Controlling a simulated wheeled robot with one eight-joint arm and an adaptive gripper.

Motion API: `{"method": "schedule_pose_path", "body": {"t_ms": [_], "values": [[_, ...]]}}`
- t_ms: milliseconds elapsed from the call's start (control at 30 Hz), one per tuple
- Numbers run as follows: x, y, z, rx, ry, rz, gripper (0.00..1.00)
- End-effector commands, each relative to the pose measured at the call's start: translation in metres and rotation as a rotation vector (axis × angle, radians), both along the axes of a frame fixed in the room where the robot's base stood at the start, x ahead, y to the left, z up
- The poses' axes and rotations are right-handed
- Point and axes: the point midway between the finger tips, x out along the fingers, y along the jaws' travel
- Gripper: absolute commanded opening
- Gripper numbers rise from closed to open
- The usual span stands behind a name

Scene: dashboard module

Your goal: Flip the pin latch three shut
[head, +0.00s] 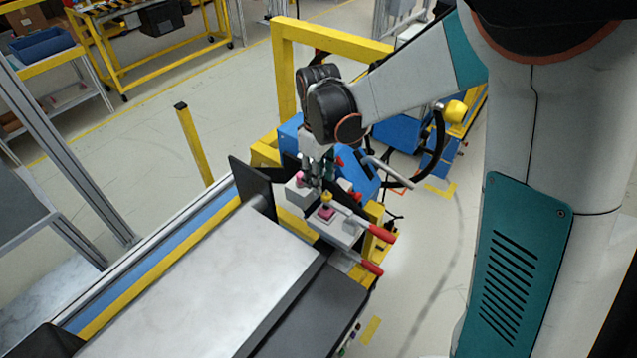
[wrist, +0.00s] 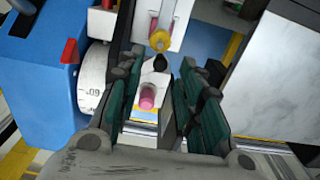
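My gripper (head: 312,176) reaches down over the latch fixture at the end of the bench. In the wrist view my gripper (wrist: 160,72) has its two green-and-grey fingers spread apart. A pink pin (wrist: 147,97) on a white block shows between them, with no visible contact. A yellow knob (wrist: 160,40) with a black tip lies just beyond. In the head view the yellow knob (head: 326,197) stands beside a pink piece (head: 325,213) on a grey block. Red-handled levers (head: 381,234) (head: 370,268) stick out to the right. I see no label marking pin latch three.
A black upright plate (head: 250,182) stands left of the fixture. A long grey metal panel (head: 200,280) fills the near bench. A blue box (wrist: 42,70) and a white dial (wrist: 93,85) lie close on the left in the wrist view. A yellow frame (head: 285,75) stands behind.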

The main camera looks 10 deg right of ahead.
Motion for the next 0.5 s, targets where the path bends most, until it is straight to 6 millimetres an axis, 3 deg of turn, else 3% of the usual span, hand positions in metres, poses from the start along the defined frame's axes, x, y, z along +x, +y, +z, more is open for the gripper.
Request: {"method": "schedule_pose_path", "body": {"t_ms": [200,500], "values": [[0.0,0.0,-0.023,0.0,0.0,0.0,0.34],[0.0,0.0,-0.027,0.0,0.0,0.0,0.34]]}}
